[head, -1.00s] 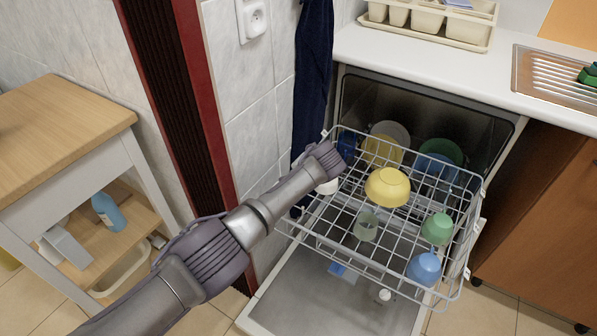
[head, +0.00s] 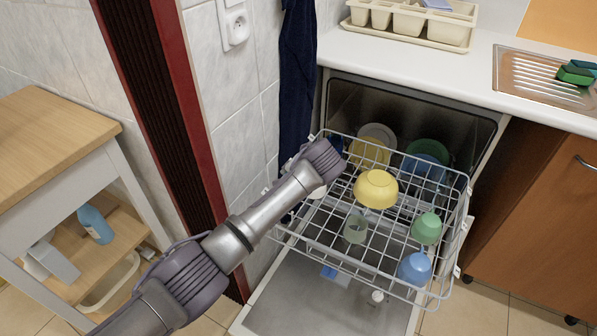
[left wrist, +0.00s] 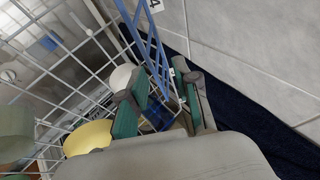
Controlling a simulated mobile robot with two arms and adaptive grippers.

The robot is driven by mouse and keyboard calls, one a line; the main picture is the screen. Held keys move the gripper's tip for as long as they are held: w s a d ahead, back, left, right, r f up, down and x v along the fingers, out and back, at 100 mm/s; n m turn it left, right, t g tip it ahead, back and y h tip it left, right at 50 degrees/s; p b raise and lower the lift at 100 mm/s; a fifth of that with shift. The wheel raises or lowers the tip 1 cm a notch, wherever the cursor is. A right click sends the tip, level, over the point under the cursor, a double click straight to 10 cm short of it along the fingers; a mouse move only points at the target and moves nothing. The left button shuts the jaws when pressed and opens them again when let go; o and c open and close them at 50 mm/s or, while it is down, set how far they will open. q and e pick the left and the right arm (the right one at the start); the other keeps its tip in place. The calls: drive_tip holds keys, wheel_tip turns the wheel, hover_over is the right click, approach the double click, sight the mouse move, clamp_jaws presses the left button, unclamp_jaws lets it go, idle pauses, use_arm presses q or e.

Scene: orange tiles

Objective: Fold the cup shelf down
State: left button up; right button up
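The cup shelf (left wrist: 152,45) is a blue lattice flap at the side of the white wire rack (left wrist: 75,62). In the left wrist view it stands up at a slant near the tiled wall, and its near end reaches between the gripper's fingers. My left gripper (left wrist: 163,82) has its two green-padded fingers apart, one on each side of that end; I cannot tell whether they touch it. In the head view the left wrist hides the fingers and most of the shelf at the rack's left side. My right gripper is not in view.
The pulled-out rack holds a yellow bowl (head: 376,189), a green cup (head: 427,228), a blue cup (head: 414,268) and a clear glass (head: 355,229). A dark blue towel (head: 297,85) hangs close behind the gripper. A wooden table (head: 45,140) stands at left.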

use_arm(q)
drive_tip(key=v, duration=0.6)
drive_tip(key=shift+s, duration=0.1)
idle(0.3)
